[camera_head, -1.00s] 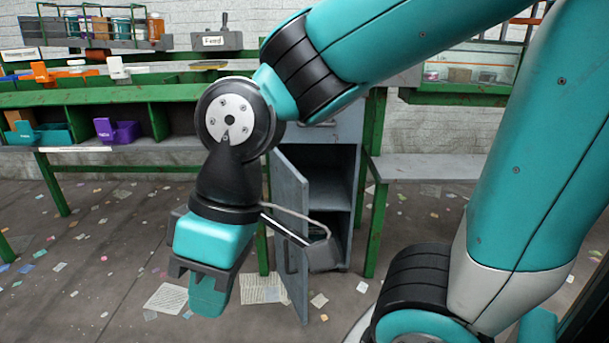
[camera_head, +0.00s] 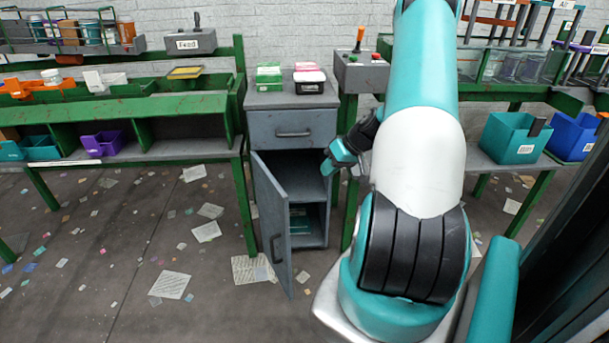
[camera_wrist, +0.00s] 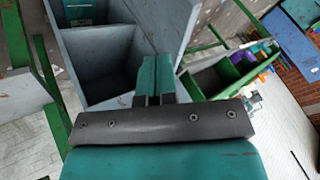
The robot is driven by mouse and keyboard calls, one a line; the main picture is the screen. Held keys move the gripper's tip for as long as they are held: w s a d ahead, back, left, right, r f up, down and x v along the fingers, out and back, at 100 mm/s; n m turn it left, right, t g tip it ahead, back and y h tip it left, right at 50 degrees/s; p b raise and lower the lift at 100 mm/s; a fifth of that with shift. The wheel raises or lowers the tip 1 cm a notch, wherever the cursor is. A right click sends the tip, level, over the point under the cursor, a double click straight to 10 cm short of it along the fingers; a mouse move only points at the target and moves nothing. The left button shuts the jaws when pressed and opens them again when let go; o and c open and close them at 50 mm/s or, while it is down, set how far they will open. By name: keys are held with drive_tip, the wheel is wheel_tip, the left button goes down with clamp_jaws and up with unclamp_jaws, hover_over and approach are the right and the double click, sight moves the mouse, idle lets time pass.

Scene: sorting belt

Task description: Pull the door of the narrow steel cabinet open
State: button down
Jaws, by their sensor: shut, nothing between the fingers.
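The narrow steel cabinet (camera_head: 292,127) stands between the green benches, with a closed drawer above and an open compartment below. Its grey door (camera_head: 271,225) is hinged on the left and swung well open toward me, its handle on the outer face. A shelf and a green box (camera_head: 300,222) show inside. My gripper (camera_head: 327,166) is shut and empty, in front of the upper right of the opening and apart from the door handle. In the wrist view the shut fingers (camera_wrist: 155,80) appear against grey cabinet panels (camera_wrist: 105,60); contact with them cannot be told.
Boxes (camera_head: 309,81) stand on the cabinet top. A control box with a lever (camera_head: 359,72) is to its right. Green benches with bins (camera_head: 103,143) flank the cabinet. Paper scraps (camera_head: 173,285) litter the open floor at front left.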

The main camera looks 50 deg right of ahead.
drive_tip(key=w+a+f+b, duration=0.1)
drive_tip(key=w+a+f, duration=0.5)
drive_tip(key=w+f, duration=0.1)
drive_tip(key=shift+f, duration=0.35)
drive_tip(key=shift+a, duration=0.2)
